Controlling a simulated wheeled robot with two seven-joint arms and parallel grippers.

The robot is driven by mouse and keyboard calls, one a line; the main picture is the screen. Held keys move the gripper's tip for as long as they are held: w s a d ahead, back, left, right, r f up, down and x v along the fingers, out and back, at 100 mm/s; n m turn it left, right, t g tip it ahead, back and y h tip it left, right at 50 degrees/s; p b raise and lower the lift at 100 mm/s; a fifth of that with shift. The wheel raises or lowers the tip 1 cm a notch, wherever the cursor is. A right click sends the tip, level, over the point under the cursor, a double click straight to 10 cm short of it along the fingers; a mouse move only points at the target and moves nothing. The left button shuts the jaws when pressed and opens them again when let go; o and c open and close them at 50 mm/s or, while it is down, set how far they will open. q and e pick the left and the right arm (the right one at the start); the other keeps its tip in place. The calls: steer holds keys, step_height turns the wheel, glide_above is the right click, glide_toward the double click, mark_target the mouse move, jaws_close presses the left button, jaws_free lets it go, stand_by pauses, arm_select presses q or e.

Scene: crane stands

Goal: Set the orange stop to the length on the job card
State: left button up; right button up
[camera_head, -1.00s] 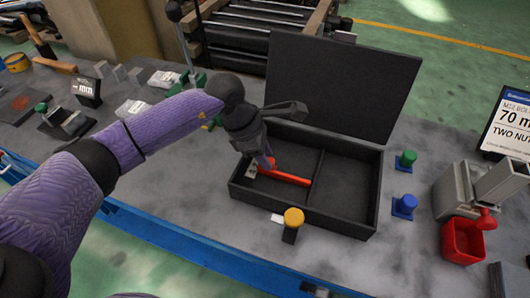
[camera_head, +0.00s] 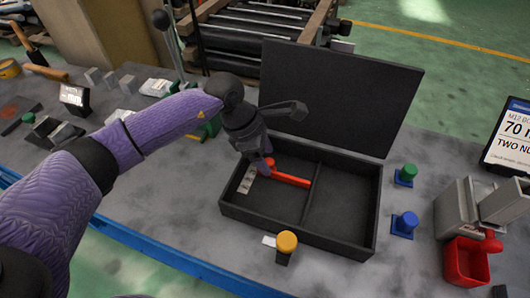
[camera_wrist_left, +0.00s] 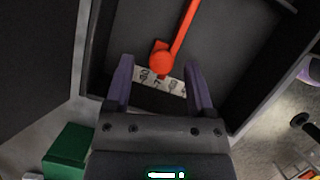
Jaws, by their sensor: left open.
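The orange stop (camera_head: 290,179) is an orange-red bar with a round knob, lying in the left compartment of an open black box (camera_head: 330,247). In the left wrist view its knob (camera_wrist_left: 162,61) sits by a pale strip with numbers (camera_wrist_left: 150,80); the digits are hard to read. My left gripper (camera_head: 262,160) is open over that compartment, at the knob end of the bar. In the wrist view its fingers stand on either side of the knob, apart from it. The job card (camera_head: 512,135) at the right edge shows "70 m", cut off. My right gripper is not in view.
The box's raised lid (camera_head: 340,95) stands behind my left gripper. A yellow knob (camera_head: 286,243) is in front of the box. Green (camera_head: 405,174) and blue (camera_head: 405,223) knobs and a red bin (camera_head: 467,262) are to its right. Several small blocks lie at left.

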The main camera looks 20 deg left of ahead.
arm_select(q)
steer(key=p+v, duration=0.1)
steer(key=v, duration=0.9)
steer(key=shift+p, duration=0.35)
steer(key=shift+f, duration=0.1)
